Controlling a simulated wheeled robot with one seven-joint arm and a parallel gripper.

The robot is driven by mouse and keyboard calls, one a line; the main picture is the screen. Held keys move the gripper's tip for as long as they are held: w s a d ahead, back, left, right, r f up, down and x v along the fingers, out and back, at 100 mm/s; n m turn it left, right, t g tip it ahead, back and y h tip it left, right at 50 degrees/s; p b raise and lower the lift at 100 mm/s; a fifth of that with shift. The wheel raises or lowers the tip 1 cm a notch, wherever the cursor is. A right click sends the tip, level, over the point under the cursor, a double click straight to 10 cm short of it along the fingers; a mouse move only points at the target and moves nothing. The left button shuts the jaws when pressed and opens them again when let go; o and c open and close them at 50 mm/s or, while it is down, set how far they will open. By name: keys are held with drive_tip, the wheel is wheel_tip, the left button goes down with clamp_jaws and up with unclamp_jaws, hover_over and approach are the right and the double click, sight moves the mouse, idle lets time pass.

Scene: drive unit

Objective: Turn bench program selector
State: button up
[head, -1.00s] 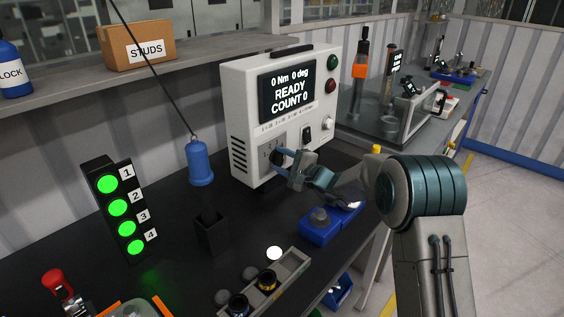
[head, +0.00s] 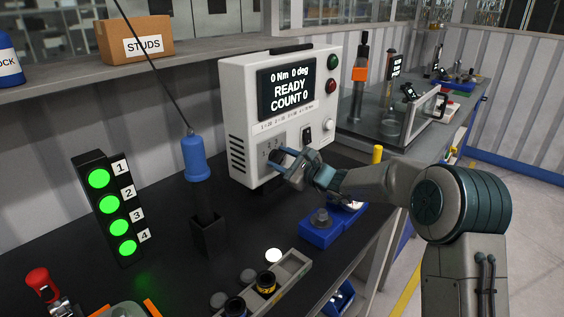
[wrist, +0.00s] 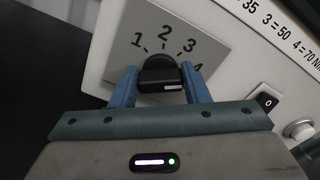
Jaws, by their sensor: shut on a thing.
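The bench controller (head: 240,125) is a light grey box on the dark bench, its screen (head: 288,90) reading 0 Nm 0 deg, READY, COUNT 0. Its program selector (wrist: 162,72) is a black knob on a grey plate (wrist: 195,28) marked 1 to 4. In the wrist view a white mark on the knob lies at its lower right, nearest the 4. My gripper (wrist: 160,88) is shut on the knob, one blue finger on each side. In the head view my gripper (head: 282,165) hides most of the knob.
A black rocker switch (head: 307,136) and a pale round button (head: 327,125) sit right of the selector. A blue hanging tool (head: 195,158) and a light tower (head: 108,207) with green lamps stand left.

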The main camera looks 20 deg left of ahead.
drive_tip(key=shift+f+m, duration=0.15)
drive_tip(key=shift+m, duration=0.15)
drive_tip(key=o, duration=1)
drive_tip(key=shift+d, duration=0.1)
drive_tip(key=b+v, duration=0.2)
drive_tip(key=v, duration=1.1)
drive_tip(key=shift+s+d, duration=0.25)
drive_tip(key=shift+d, duration=0.1)
